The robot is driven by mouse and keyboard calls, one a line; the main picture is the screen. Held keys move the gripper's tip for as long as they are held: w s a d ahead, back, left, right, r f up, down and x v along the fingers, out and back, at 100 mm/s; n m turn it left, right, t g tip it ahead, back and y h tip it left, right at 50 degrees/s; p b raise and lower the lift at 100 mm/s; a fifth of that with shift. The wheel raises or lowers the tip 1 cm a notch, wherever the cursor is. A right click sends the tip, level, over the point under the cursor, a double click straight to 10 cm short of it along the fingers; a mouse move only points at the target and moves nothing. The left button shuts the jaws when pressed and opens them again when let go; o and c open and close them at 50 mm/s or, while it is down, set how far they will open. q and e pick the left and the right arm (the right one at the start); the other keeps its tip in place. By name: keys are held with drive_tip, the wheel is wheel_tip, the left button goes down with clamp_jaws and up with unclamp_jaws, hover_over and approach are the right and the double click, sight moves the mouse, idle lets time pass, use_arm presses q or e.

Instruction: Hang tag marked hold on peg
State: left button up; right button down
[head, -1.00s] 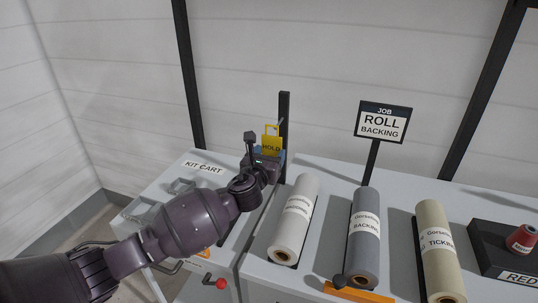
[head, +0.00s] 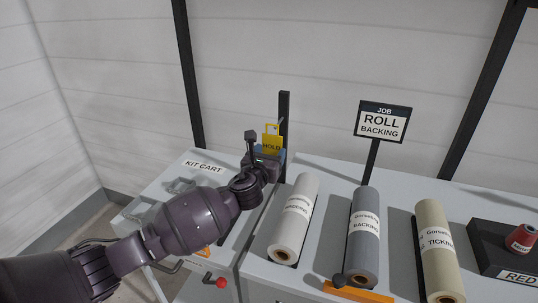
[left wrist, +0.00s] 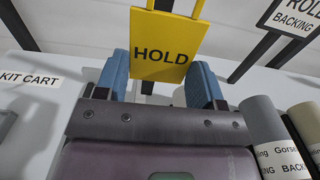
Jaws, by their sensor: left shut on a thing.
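The yellow tag marked HOLD (head: 271,145) is upright, its open loop at the top, and it also shows in the left wrist view (left wrist: 163,48). My left gripper (head: 267,157) is shut on it, with the blue finger pads (left wrist: 161,80) at the tag's two sides near its lower part. In the head view the tag is just in front of and left of a black upright post (head: 284,108). A peg on the post is too small to make out clearly, and I cannot tell whether the loop is around it. My right gripper is not in view.
The kit cart (head: 203,168) is at the left. White (head: 294,222), grey (head: 364,240) and cream (head: 436,250) rolls lie right of my arm. A JOB ROLL BACKING sign (head: 383,122) stands behind them. A red spool (head: 521,238) sits at far right.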

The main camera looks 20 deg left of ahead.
sight(273, 151)
use_arm(q)
drive_tip(key=shift+w, duration=1.3)
drive_tip(key=shift+w+d+f+b, duration=0.1)
drive_tip(key=shift+w+f+b, duration=0.45)
drive_tip(key=shift+f+b, duration=0.2)
idle(0.9)
idle(0.4)
drive_tip(key=o, duration=1)
drive_tip(key=shift+c, duration=0.2)
